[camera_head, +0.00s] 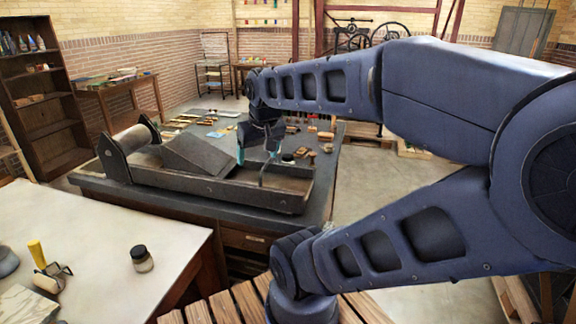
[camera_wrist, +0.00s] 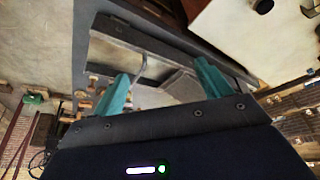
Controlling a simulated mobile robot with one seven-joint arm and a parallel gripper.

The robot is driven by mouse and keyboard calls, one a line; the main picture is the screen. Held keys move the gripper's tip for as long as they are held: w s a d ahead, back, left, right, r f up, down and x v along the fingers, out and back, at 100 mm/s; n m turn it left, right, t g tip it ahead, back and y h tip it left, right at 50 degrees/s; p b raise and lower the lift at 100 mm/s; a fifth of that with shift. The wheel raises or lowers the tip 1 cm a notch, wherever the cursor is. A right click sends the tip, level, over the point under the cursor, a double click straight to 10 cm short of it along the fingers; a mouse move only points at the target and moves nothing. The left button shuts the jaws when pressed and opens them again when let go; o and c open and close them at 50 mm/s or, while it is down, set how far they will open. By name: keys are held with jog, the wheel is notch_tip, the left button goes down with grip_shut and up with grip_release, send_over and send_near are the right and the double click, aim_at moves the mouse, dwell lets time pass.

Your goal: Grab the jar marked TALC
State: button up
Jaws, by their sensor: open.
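A small jar with a dark lid and pale body (camera_head: 142,260) stands upright on the white table at the lower left. A dark round top on the white table in the wrist view (camera_wrist: 263,6) looks like the same jar. Another small dark-lidded jar (camera_head: 288,158) stands on the dark bench, just right of my gripper. No label is readable on either jar, so I cannot tell which one is marked TALC. My gripper (camera_head: 257,156) is open and empty above the press bed, its teal fingers pointing down; the fingers also show in the wrist view (camera_wrist: 163,84).
The hand press (camera_head: 210,185), with its roller and wedge-shaped block, fills the front of the dark bench. Several wooden blocks lie behind it. A yellow-handled tool (camera_head: 40,260) lies on the white table (camera_head: 100,215). A gap with a slatted wooden surface (camera_head: 235,305) lies right of that table.

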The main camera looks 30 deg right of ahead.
jog(key=shift+o, duration=0.4)
jog(key=shift+w, duration=0.1)
jog(key=m+g, duration=0.5)
jog(key=m, duration=1.4)
send_over(288, 156)
jog(key=a, duration=0.1)
notch_tip(288, 156, down, 15)
jog(key=shift+r, duration=0.1)
jog(key=shift+w+d+f, duration=0.1)
jog(key=shift+d+f, duration=0.2)
jog(key=shift+f, duration=0.1)
notch_tip(288, 156, down, 5)
jog(key=shift+f, duration=0.2)
jog(key=shift+d+f, duration=0.15)
jog(key=shift+f, duration=1.15)
jog(key=shift+d+f, duration=0.1)
jog(key=shift+f, duration=1.2)
